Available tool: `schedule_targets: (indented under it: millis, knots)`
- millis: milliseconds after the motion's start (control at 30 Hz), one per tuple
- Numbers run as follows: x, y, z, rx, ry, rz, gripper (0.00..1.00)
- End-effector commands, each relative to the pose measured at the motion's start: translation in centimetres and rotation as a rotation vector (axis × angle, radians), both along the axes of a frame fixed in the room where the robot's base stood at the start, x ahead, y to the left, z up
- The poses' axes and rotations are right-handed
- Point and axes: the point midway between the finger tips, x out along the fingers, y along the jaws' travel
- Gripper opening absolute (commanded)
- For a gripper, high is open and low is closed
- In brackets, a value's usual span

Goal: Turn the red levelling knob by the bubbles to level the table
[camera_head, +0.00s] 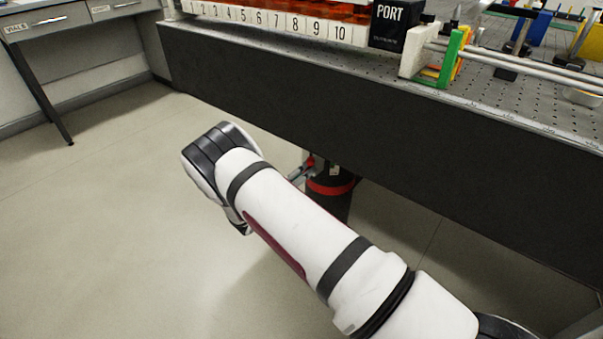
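A black leg (336,200) stands under the bench, with a red ring (333,187) around it. The ring looks like the red levelling knob; my arm hides part of the leg. A small grey part with a bit of red (304,170) shows just left of the leg, above my arm. It may be the end of my gripper, but it is too small and covered to tell whether it touches the ring or is open or shut. The bench table (400,130) has a dark front side. I cannot make out any bubbles.
My white arm crosses the lower middle. On the bench top are a numbered strip (270,20), a black PORT box (395,22), a green-and-yellow plate stack (452,58) and rails (520,65). A desk (70,20) stands at the upper left. The floor (90,230) at left is clear.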

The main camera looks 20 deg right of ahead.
Motion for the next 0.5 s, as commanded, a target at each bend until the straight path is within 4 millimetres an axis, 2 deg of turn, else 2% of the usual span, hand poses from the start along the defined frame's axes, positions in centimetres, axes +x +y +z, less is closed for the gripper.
schedule_targets:
  millis: [33,167,500]
  knots:
    - [-0.01,0.01,0.00,0.000,0.000,0.000,0.31]
    - [-0.01,0.00,-0.01,0.000,0.000,0.000,0.01]
    - [-0.02,0.01,-0.03,0.017,-0.023,0.000,0.00]
